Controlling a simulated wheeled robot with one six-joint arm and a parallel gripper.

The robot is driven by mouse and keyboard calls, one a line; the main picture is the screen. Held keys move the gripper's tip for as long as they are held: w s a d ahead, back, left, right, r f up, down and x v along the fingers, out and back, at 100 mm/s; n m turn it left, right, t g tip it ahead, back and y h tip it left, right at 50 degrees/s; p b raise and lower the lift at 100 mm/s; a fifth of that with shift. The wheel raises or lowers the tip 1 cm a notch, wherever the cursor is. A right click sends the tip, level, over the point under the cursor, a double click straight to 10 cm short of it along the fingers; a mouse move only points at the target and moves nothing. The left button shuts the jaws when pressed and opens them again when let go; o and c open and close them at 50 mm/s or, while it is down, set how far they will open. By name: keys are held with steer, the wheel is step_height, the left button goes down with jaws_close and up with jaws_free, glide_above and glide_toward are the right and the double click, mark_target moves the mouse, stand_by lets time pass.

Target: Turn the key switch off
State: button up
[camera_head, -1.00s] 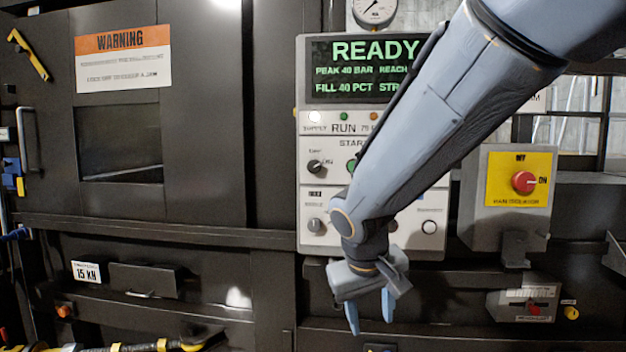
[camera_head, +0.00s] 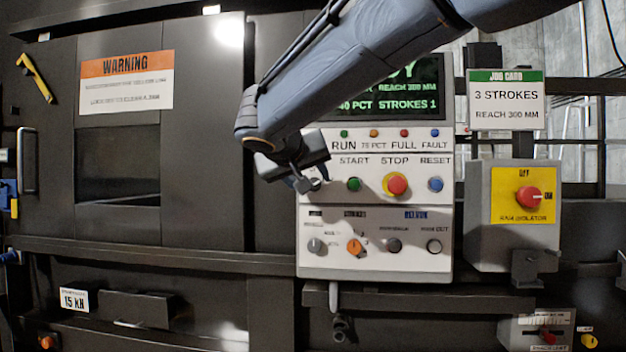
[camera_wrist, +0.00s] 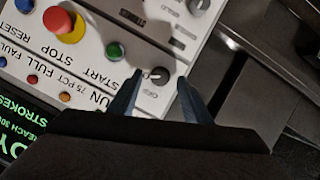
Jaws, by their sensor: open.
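The key switch is a small dark round knob (camera_wrist: 155,76) on the white control panel (camera_head: 375,272), left of the green START button. In the wrist view it lies between the two blue-grey fingertips of my gripper (camera_wrist: 160,80), with a gap visible on each side. In the head view my gripper (camera_head: 308,183) is in front of the switch and hides most of it. The jaws are open. I cannot tell how far the fingertips are from the panel face or which way the switch points.
The green START button (camera_head: 354,184), red STOP button (camera_head: 397,184) and blue RESET button (camera_head: 435,184) sit to the right. An orange selector (camera_head: 355,247) and grey knobs are below. The red ram isolator (camera_head: 528,198) is farther right. A dark door lies left.

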steer(key=shift+x, duration=1)
steer(key=shift+c, duration=0.3)
steer(key=c, duration=1)
